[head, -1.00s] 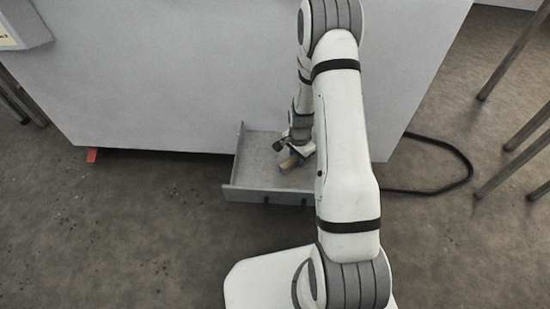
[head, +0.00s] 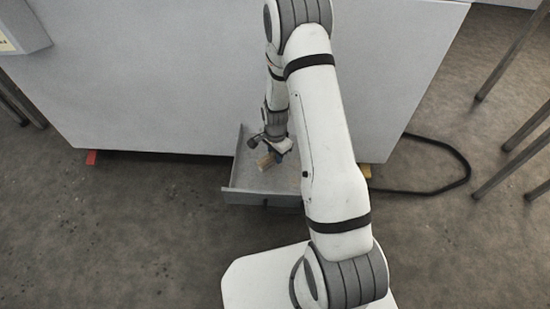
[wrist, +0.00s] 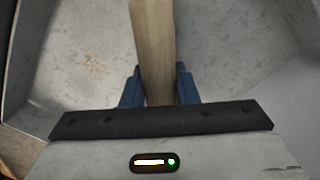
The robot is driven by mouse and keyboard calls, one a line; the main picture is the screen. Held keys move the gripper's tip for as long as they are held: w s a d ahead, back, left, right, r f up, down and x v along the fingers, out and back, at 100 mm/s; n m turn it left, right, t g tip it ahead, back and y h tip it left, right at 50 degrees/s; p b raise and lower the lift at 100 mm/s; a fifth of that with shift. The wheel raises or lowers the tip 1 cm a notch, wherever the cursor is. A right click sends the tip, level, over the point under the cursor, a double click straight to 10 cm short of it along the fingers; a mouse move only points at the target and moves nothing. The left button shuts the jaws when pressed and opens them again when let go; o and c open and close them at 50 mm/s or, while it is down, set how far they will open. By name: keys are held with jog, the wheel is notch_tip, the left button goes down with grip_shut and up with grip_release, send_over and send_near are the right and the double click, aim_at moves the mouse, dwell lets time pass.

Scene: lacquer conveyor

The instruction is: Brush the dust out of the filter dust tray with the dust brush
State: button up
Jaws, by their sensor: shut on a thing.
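The filter dust tray (head: 236,194) is a grey open drawer pulled out at the foot of a large pale cabinet. My arm hides its right side. My gripper (head: 277,157) is over the tray, its blue fingers shut on the wooden handle of the dust brush (head: 264,162). In the wrist view, my gripper (wrist: 158,88) holds the wooden brush handle (wrist: 153,45) between both fingers. The brush's bristles cannot be made out. A faint patch of tan specks, which looks like dust (wrist: 95,68), lies on the tray floor left of the handle.
The pale cabinet (head: 160,80) rises directly behind the tray. A black cable (head: 440,190) loops over the floor at right, near metal legs (head: 515,150). A red block (head: 91,157) is at the cabinet's lower left. The floor left of the tray is clear.

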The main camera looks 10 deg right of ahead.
jog(key=shift+r+p, duration=1.55)
jog(key=shift+r, duration=1)
